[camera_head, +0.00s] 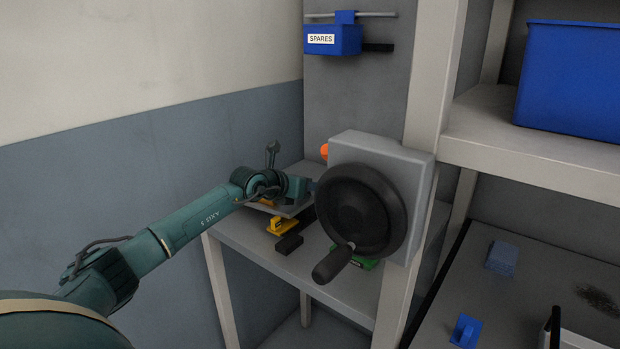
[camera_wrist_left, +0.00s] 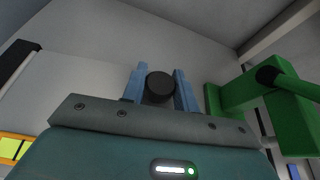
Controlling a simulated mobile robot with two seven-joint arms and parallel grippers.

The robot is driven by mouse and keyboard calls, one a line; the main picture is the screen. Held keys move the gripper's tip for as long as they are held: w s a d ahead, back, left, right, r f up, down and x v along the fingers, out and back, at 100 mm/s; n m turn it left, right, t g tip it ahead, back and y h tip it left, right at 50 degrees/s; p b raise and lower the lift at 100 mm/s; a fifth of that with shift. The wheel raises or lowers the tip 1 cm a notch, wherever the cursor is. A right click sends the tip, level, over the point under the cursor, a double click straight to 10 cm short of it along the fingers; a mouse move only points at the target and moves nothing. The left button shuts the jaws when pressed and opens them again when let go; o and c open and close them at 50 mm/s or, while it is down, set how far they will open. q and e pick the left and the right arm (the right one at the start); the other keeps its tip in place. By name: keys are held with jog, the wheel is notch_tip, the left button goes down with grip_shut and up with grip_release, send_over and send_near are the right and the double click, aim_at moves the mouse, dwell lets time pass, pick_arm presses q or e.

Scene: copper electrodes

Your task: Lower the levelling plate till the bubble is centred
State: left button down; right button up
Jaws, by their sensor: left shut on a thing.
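My left gripper (camera_head: 308,189) reaches in over the table beside the big black handwheel. In the left wrist view its two blue fingers (camera_wrist_left: 160,90) are shut on a dark round knob (camera_wrist_left: 160,86). A flat grey plate (camera_head: 289,210), perhaps the levelling plate, shows partly under the gripper. A yellow-green piece with dark lines (camera_wrist_left: 12,147) is cut off at the lower left of the left wrist view; it may be the bubble vial, but I cannot make out a bubble. My right gripper is not in view.
The black handwheel (camera_head: 362,210) on its grey housing blocks part of the table (camera_head: 330,285). A yellow part (camera_head: 282,227) sits below the plate. A green part (camera_wrist_left: 240,105) stands right of my fingers. A blue SPARES bin (camera_head: 333,40) hangs behind; shelves stand right.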

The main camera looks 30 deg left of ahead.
pick_arm(q)
jog(key=shift+d+f+m, duration=0.25)
jog(key=shift+f+m, duration=0.15)
jog(key=shift+f, duration=0.35)
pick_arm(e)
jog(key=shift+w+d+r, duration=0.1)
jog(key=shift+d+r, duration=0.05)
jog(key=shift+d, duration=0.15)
pick_arm(q)
jog(key=c, duration=1.1)
grip_release()
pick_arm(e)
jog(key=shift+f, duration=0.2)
pick_arm(q)
jog(key=b+v, duration=0.2)
jog(key=v, duration=1)
jog(key=shift+f+b, duration=0.2)
jog(key=shift+b, duration=0.1)
jog(key=shift+s+d+r, duration=0.15)
jog(key=shift+s+r, duration=0.25)
jog(key=shift+s, duration=0.2)
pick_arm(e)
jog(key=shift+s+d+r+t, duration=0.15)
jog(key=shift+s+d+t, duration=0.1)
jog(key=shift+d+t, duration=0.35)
